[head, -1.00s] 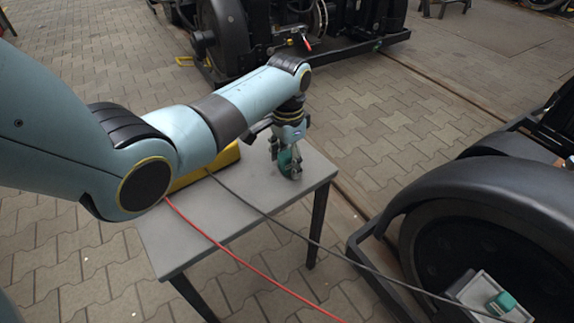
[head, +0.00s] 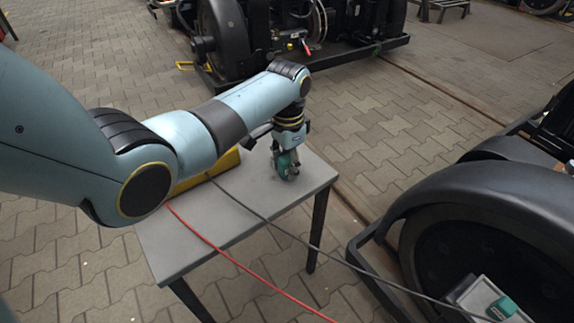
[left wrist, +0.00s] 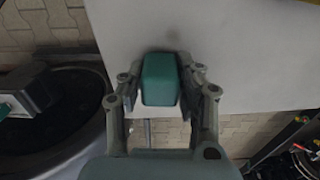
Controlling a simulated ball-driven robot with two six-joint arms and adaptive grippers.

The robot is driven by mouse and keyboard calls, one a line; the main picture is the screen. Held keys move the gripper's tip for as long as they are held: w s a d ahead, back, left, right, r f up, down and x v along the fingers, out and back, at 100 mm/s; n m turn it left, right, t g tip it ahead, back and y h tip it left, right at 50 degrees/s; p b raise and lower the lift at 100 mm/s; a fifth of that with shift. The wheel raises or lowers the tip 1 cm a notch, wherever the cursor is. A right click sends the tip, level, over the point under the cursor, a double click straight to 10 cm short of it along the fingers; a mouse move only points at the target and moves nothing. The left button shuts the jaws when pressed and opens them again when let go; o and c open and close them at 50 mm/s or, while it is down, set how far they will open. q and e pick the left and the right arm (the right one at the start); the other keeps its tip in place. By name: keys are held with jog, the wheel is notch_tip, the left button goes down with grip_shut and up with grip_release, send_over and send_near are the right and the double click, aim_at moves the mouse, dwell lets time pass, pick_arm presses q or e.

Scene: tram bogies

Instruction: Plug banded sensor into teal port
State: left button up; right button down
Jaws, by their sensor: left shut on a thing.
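In the head view my left gripper (head: 286,172) points down at the far right part of the grey table. It is shut on a small teal block (head: 284,161), which looks like the sensor; no band can be made out. In the left wrist view the teal block (left wrist: 160,80) sits between the two fingers of my left gripper (left wrist: 162,85), just over or on the tabletop; which one I cannot tell. A teal piece (head: 502,308) on a pale grey box (head: 470,292), likely the teal port, is on the bogie at lower right. My right gripper is not in view.
The grey table (head: 225,215) also carries a yellow box (head: 215,170), partly behind my arm. A red cable (head: 225,255) and a dark cable (head: 300,238) run across toward the lower right. A black bogie (head: 480,190) stands at right, another (head: 230,40) at the back.

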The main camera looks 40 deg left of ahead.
aim_at(288, 158)
pick_arm(q)
jog(key=shift+r, duration=0.1)
notch_tip(288, 158, up, 5)
jog(key=shift+w+f+p, duration=0.1)
jog(key=shift+f+p, duration=0.1)
jog(key=shift+p, duration=0.8)
jog(key=w+d+r, duration=0.5)
jog(key=d+r, duration=0.1)
jog(key=d, duration=0.4)
jog(key=shift+d, duration=0.2)
jog(key=shift+w+r+p, duration=0.1)
jog(key=shift+r+p, duration=0.05)
jog(key=shift+p, duration=0.15)
